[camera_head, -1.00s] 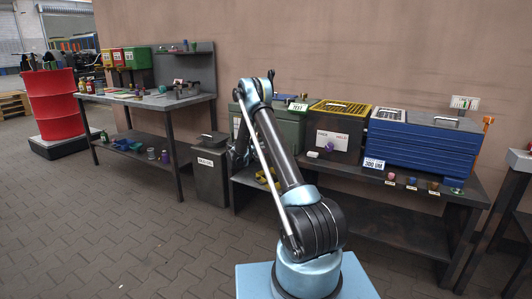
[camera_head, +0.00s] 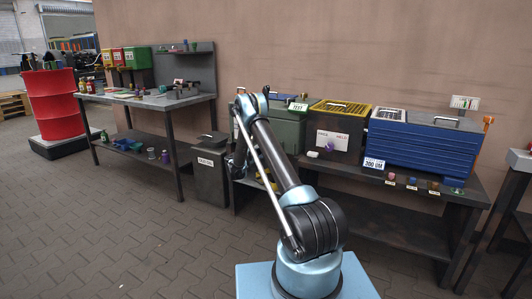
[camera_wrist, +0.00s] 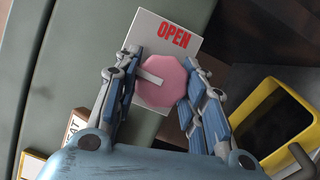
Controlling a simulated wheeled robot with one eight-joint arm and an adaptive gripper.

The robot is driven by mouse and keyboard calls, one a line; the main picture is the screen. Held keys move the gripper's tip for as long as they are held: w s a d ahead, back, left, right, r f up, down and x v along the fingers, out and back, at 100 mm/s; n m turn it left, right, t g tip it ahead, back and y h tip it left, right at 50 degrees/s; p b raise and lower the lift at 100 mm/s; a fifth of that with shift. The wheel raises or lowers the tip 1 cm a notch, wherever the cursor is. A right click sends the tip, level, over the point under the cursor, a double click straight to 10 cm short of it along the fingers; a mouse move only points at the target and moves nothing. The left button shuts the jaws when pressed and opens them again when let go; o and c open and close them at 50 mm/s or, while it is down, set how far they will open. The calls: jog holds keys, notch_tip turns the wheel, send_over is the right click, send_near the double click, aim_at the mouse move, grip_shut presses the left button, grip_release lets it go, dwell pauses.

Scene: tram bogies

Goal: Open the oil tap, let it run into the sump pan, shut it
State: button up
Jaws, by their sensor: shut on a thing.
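The oil tap is a pink eight-sided knob (camera_wrist: 163,82) with a white pointer bar, in the middle of the wrist view. It sits in front of a white plate (camera_wrist: 180,33) marked OPEN in red. The pointer bar runs to the knob's left edge. My gripper (camera_wrist: 160,88) has a finger on each side of the knob and is shut on it. In the head view my gripper is small beside the green box (camera_head: 292,132), and the tap is hidden there. A yellow-rimmed dark pan (camera_wrist: 272,120) lies right of the knob in the wrist view; no oil is visible.
A black-and-yellow box (camera_head: 338,130) and a blue ribbed box (camera_head: 425,145) stand on the bench right of the green box. A grey bin (camera_head: 210,175) stands left of the bench. A grey workbench (camera_head: 150,100) and red drum (camera_head: 55,105) are further left.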

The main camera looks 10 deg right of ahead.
jog(key=shift+a+f+n+t, duration=0.1)
jog(key=shift+n+t, duration=0.2)
jog(key=shift+n, duration=0.2)
jog(key=o, duration=1.1)
jog(key=v, duration=1.1)
jog(key=shift+s+a+f, duration=0.15)
jog(key=shift+s+a, duration=0.05)
jog(key=shift+a, duration=0.15)
